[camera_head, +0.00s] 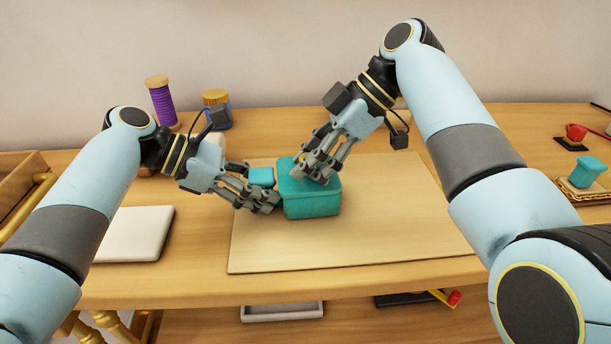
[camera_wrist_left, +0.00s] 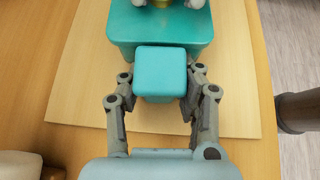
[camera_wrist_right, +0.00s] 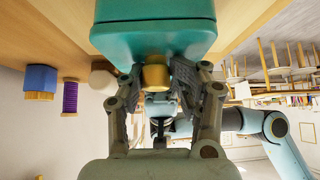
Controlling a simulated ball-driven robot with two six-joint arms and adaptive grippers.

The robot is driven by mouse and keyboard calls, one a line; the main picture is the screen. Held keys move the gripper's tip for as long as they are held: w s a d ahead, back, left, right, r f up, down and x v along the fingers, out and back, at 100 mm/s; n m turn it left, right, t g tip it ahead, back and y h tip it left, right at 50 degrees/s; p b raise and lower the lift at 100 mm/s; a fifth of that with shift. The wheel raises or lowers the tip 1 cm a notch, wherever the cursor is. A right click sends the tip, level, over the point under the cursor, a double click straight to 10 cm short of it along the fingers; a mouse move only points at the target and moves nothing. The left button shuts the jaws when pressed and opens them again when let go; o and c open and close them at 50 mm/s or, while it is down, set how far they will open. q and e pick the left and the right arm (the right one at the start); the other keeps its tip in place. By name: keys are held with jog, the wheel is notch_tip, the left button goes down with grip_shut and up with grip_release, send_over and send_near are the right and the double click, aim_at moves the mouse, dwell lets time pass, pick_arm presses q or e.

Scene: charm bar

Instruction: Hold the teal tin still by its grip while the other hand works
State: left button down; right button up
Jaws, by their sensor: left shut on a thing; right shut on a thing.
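The teal tin (camera_head: 312,203) sits upright on the pale wooden board (camera_head: 400,215). Its block-shaped teal grip (camera_head: 262,176) sticks out on the left side. My left gripper (camera_head: 266,196) is shut on this grip, one finger on each side, as the left wrist view shows at the grip (camera_wrist_left: 160,70). My right gripper (camera_head: 318,172) comes down from above and is shut on a gold knob (camera_wrist_right: 155,74) on top of the tin. The right fingers hide the knob in the head view. Its edge shows in the left wrist view (camera_wrist_left: 160,3).
A purple thread spool (camera_head: 162,104) and a blue jar with a gold lid (camera_head: 217,110) stand at the back left. A white pad (camera_head: 130,236) lies at the left. The board's right side is clear.

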pick_arm(q)
jog(key=shift+a, duration=0.1)
pick_arm(e)
jog(key=shift+r, duration=0.25)
jog(key=shift+w+r, duration=0.1)
jog(key=shift+r, duration=0.15)
pick_arm(q)
jog(key=shift+s+f, duration=0.15)
pick_arm(e)
jog(key=shift+r, duration=3.2)
pick_arm(q)
jog(key=c, duration=0.8)
grip_release()
jog(key=shift+c, duration=0.2)
